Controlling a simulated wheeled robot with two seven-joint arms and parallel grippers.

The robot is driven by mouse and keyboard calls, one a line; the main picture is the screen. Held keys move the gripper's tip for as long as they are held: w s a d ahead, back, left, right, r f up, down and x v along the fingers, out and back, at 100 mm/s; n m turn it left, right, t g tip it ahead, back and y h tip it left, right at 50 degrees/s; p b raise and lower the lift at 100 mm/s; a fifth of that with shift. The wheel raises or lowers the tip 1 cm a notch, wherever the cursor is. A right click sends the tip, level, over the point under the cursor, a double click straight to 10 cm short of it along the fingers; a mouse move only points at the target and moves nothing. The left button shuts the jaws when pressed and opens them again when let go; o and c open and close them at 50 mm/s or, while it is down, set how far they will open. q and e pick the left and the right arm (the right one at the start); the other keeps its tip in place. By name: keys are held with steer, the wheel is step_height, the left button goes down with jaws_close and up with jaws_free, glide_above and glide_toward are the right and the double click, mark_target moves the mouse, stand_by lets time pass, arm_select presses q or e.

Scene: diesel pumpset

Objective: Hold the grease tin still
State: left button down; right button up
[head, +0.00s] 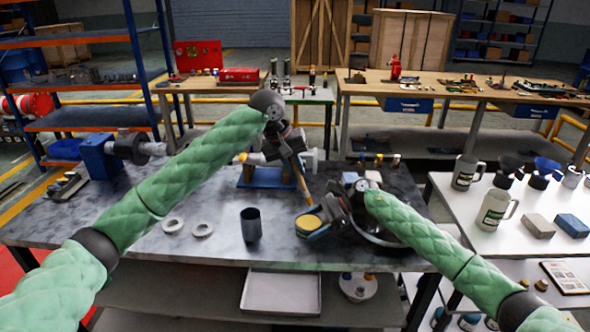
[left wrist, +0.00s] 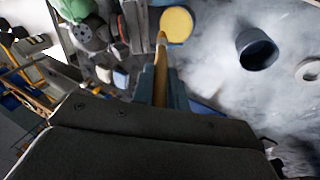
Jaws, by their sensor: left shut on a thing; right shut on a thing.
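The grease tin (head: 307,225), round with a yellow top, stands near the front of the dark workbench. It also shows in the left wrist view (left wrist: 176,24). My right gripper (head: 322,226) is shut on the tin from its right side; its fingers partly hide the tin. My left gripper (head: 292,150) is higher and behind, shut on a slim wooden-coloured stick (head: 301,182) that slants down toward the tin. In the left wrist view the stick (left wrist: 161,60) runs between the fingers, its end beside the yellow top. I cannot tell whether it touches the tin.
A dark cup (head: 250,225) and two pale rings (head: 202,230) stand left of the tin. A blue-based machine (head: 268,177) is behind. A dark round pan (head: 378,232) lies under my right arm. A white table (head: 478,240) with jugs is at right. The bench's front left is clear.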

steer(key=o, duration=1.3)
steer(key=shift+c, duration=0.2)
